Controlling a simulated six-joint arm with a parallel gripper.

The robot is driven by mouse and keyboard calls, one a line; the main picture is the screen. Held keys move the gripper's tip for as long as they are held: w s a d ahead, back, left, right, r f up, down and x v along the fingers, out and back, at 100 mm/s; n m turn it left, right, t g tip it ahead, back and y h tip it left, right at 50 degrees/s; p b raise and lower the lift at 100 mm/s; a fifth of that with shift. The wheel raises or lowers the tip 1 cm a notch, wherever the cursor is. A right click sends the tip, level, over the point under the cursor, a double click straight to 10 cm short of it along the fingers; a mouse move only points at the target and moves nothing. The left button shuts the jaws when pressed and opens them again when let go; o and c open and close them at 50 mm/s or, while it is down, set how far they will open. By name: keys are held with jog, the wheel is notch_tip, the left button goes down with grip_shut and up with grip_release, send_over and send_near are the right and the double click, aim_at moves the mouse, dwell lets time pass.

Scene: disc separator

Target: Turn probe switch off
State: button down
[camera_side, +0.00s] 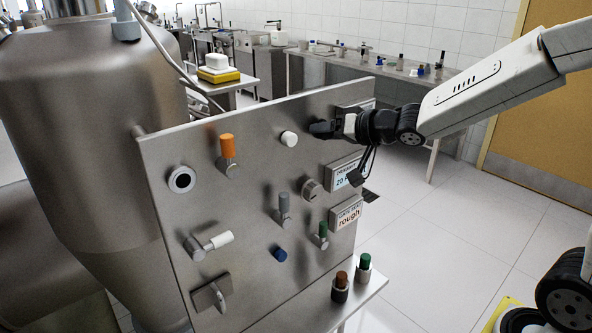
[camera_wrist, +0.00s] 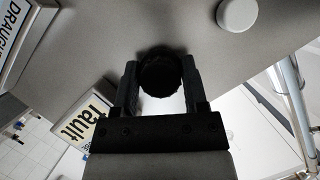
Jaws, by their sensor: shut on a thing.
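A brushed metal panel (camera_side: 250,110) carries several knobs, levers and buttons. My gripper (camera_side: 328,129) is at the panel's upper right edge. In the wrist view, my gripper (camera_wrist: 160,82) has its two dark fingers on either side of a round black knob (camera_wrist: 161,74) and is shut on it. The knob stands out from the panel face. In the side view the gripper hides most of it. No label reading "probe" is legible, so I cannot tell from a label that this knob is the probe switch.
A white round button (camera_side: 289,138) is left of my gripper. An orange-topped lever (camera_side: 227,148) and a white-handled lever (camera_side: 219,240) stick out.

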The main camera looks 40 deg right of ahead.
jog(key=shift+n+h, duration=1.1)
jog(key=shift+n, duration=0.4)
jog(key=shift+n+h, duration=1.1)
jog(key=shift+n, duration=0.4)
jog(key=shift+n+h, duration=1)
jog(key=shift+n, duration=0.5)
jog(key=shift+n+t+h, duration=0.5)
jog(key=shift+n+h, duration=0.4)
jog(key=shift+n, duration=0.7)
